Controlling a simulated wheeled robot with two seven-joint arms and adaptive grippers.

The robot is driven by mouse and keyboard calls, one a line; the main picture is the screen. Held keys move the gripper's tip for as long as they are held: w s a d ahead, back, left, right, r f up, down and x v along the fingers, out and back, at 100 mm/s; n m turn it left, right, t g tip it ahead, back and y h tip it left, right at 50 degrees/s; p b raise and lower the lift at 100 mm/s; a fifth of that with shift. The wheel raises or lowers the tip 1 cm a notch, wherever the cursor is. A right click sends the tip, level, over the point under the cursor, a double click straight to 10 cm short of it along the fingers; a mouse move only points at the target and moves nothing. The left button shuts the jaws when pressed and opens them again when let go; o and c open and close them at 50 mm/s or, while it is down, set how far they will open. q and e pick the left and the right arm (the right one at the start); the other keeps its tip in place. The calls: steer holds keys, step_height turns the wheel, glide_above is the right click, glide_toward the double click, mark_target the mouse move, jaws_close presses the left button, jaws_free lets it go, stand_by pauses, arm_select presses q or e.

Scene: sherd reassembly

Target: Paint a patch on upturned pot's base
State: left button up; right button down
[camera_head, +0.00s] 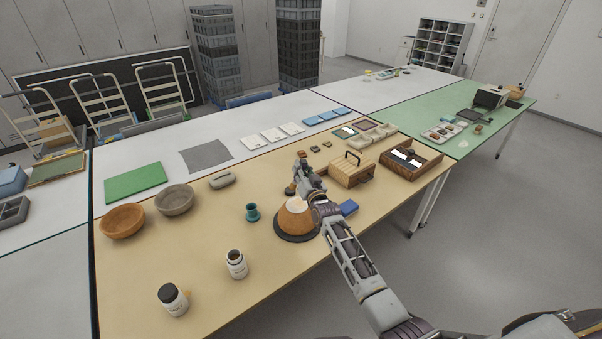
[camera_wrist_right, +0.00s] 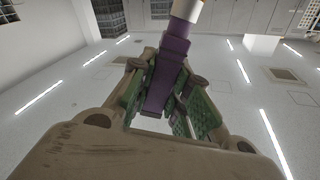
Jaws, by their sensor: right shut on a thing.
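An orange-brown upturned pot (camera_head: 291,222) stands on a dark round disc (camera_head: 288,238) near the table's front edge. A paler area shows on its top. My right gripper (camera_head: 302,178) is just above and behind the pot, and my arm partly covers the pot's right side. In the right wrist view, the gripper (camera_wrist_right: 160,95) is shut on a purple-handled tool (camera_wrist_right: 172,55), apparently a brush, with a white and orange-brown end at the top edge. Whether its tip touches the pot cannot be seen. My left gripper is not in view.
Two bowls (camera_head: 123,220) (camera_head: 175,199) stand farther left. A blue block (camera_head: 348,208) and wooden box (camera_head: 350,172) lie right.

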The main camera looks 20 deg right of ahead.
mark_target(301, 161)
steer(key=shift+r+p, duration=0.7)
steer(key=shift+r, duration=0.8)
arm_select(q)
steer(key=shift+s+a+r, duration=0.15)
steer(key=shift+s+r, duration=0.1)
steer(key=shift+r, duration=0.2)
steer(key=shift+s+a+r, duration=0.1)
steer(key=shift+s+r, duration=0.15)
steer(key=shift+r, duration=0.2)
arm_select(e)
steer(key=shift+f, duration=0.1)
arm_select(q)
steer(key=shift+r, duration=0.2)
arm_select(e)
steer(key=shift+s+a+f, duration=0.15)
steer(key=shift+s+a, duration=0.05)
steer(key=shift+a, duration=0.3)
steer(key=shift+s+a+f, duration=0.15)
steer(key=shift+s+a, duration=0.05)
steer(key=shift+a, duration=0.3)
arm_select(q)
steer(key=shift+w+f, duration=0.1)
arm_select(e)
steer(key=shift+d, duration=0.15)
